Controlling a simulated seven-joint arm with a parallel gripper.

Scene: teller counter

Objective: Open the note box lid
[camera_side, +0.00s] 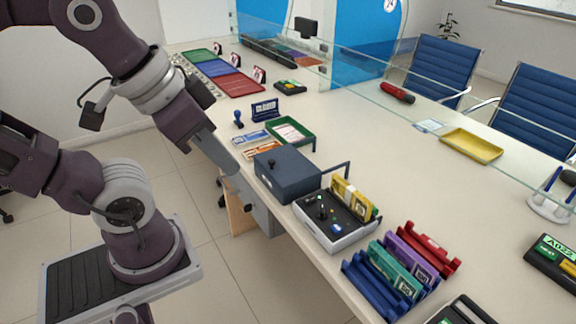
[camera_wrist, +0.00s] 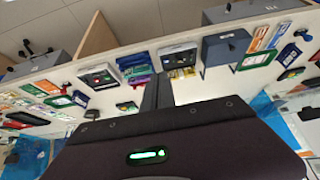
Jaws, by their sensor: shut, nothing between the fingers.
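The note box (camera_side: 288,176) is a dark blue-grey box near the counter's front edge, with a small black knob (camera_side: 271,162) on top. Its lid looks shut. A thin dark bar stands out at its right side. The box also shows in the wrist view (camera_wrist: 222,50), right of centre. My gripper (camera_side: 241,187) is shut and empty, pointing down to the left of the box, at the counter's front edge and apart from the knob. In the wrist view my fingers (camera_wrist: 157,85) show as narrow upright shapes at the centre; their tips are hard to make out.
A glass screen crosses the counter.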

